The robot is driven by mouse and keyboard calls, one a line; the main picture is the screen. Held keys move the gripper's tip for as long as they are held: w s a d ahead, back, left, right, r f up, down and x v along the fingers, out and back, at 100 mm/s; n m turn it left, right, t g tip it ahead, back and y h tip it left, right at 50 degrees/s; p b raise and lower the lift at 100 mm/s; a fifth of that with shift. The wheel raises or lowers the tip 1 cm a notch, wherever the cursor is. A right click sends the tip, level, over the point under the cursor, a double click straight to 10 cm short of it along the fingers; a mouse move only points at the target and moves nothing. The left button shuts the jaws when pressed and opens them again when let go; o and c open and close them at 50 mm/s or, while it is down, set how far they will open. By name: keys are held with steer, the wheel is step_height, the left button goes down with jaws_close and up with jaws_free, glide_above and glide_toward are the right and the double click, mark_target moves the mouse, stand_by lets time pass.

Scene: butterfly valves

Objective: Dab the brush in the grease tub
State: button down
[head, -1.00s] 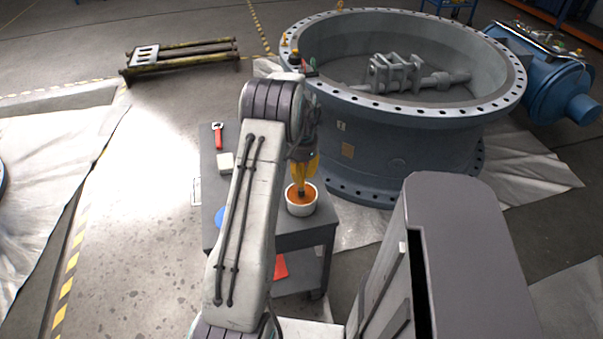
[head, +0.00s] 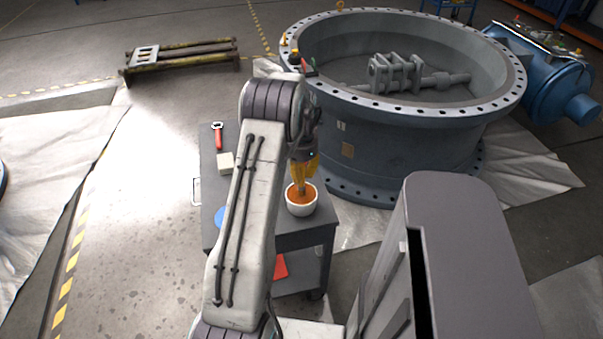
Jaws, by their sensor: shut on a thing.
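The grease tub (head: 302,209) is a small white round pot with orange-brown grease in it, on the right part of a grey cart top. My gripper (head: 303,172), with yellow fingers, points down just above the tub and is shut on the brush. The brush is mostly hidden by the fingers and is hard to make out. The lower tip of what I hold overlaps the grease in the picture. I cannot tell how deep it reaches.
The grey cart (head: 264,238) also carries a red-handled tool (head: 218,138), a pale block (head: 225,162) and a blue round thing (head: 219,217), partly behind my arm. A red item (head: 280,266) lies on its lower shelf. A large blue-grey valve body (head: 385,140) stands close behind on the right.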

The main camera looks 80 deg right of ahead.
steer(key=shift+r+p, duration=2.35)
steer(key=shift+r, duration=1.15)
steer(key=shift+w, duration=0.1)
